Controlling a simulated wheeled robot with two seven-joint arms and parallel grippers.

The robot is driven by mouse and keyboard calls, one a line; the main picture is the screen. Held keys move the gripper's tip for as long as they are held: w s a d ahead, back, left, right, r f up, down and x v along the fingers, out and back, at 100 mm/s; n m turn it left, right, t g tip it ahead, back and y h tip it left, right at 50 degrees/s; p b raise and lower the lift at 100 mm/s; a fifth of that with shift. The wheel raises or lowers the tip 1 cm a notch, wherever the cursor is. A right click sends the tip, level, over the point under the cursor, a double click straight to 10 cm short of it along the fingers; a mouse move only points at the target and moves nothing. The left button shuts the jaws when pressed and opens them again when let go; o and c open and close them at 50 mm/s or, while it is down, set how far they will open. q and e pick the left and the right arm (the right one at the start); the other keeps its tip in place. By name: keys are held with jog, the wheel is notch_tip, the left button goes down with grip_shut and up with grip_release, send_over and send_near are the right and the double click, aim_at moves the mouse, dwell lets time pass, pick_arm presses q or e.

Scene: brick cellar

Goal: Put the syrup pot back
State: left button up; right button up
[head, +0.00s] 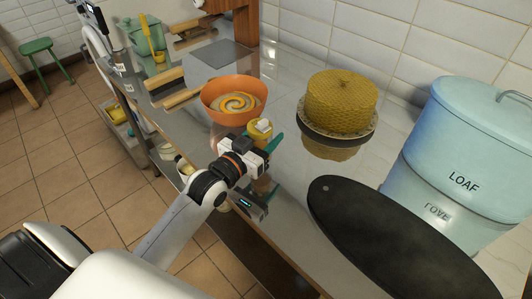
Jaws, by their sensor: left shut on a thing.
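A small yellow pot with a pale top (259,129), which looks like the syrup pot, is at the tips of my left gripper (267,140). The gripper is shut on it, above the front part of the shiny counter. The gripper body hides the pot's lower part, so I cannot tell whether it touches the counter. An orange bowl (229,114) with a swirled filling stands just behind and left of the pot. My right gripper is not in view.
A honeycomb-textured yellow cake (341,101) on a plate stands to the right. A dark oval board (390,240) lies at the front right, beside a pale blue loaf bin (465,140). A rolling pin (183,97) and a grey slab (224,54) lie farther back.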

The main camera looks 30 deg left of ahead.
pick_arm(q)
jog(key=shift+d+f, duration=0.1)
jog(key=shift+f, duration=2)
jog(key=o, duration=1.1)
jog(key=shift+f, duration=0.15)
jog(key=shift+c, duration=0.2)
jog(key=shift+s, duration=0.15)
jog(key=s, duration=0.4)
jog(key=s+a+b, duration=0.1)
jog(key=s, duration=0.2)
jog(key=s+a, duration=0.1)
jog(key=s, duration=0.3)
jog(key=shift+s+r, duration=0.2)
jog(key=shift+s, duration=0.1)
